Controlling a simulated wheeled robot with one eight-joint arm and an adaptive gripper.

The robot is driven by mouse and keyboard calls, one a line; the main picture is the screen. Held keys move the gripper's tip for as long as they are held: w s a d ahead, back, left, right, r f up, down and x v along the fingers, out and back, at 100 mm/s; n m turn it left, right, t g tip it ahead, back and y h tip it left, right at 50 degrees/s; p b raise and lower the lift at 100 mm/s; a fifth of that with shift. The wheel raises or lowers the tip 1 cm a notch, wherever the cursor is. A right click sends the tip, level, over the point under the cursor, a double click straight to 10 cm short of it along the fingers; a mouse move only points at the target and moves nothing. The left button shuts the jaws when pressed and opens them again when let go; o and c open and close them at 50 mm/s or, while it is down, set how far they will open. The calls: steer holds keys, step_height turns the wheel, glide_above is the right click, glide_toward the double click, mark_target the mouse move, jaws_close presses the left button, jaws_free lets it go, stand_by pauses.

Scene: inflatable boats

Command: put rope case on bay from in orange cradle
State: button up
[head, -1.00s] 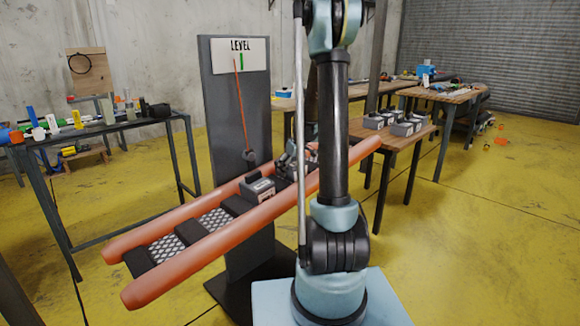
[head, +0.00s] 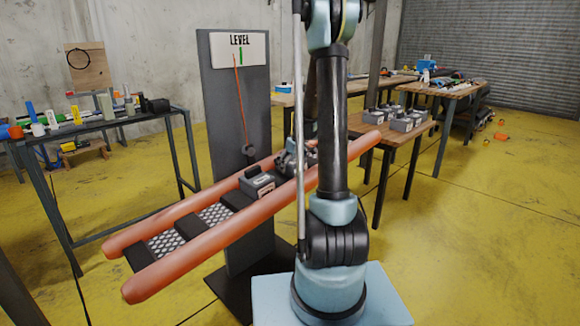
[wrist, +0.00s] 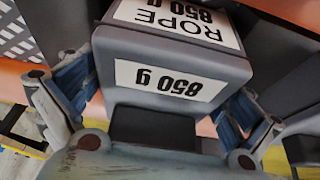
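The rope case (wrist: 165,70) is a grey box with white labels reading "ROPE 850 g", upside down in the wrist view. My gripper (wrist: 158,112) has a finger against each side of it, with no clear gap. In the head view my gripper (head: 296,152) is over the far part of the orange cradle, partly behind my arm. The orange cradle (head: 205,262) has two long orange tubes with dark bays (head: 190,228) and white perforated panels between them. A grey labelled case (head: 258,186) sits between the tubes; I cannot tell whether it is the rope case.
A dark board (head: 222,105) with a LEVEL sign (head: 240,46) and a red pointer stands behind the cradle. A wooden table (head: 408,133) at right holds several grey cases (head: 398,118). A cluttered bench (head: 90,128) stands at left.

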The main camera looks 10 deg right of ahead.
steer(key=v, duration=1.1)
steer(key=shift+s+r, duration=0.15)
steer(key=shift+r, duration=0.05)
steer(key=shift+s+r, duration=0.25)
steer(key=s+f+m, duration=0.2)
steer(key=s, duration=1.1)
steer(key=s+a+f+m+g+h, duration=0.1)
steer(key=s+f+m, duration=0.1)
steer(key=s, duration=1.1)
steer(key=s+a+f+m+g, duration=0.1)
steer(key=s+f+m, duration=0.1)
steer(key=s, duration=1.1)
steer(key=shift+s+f+m+h, duration=0.35)
steer(key=shift+m+h, duration=0.05)
steer(key=shift+m, duration=0.2)
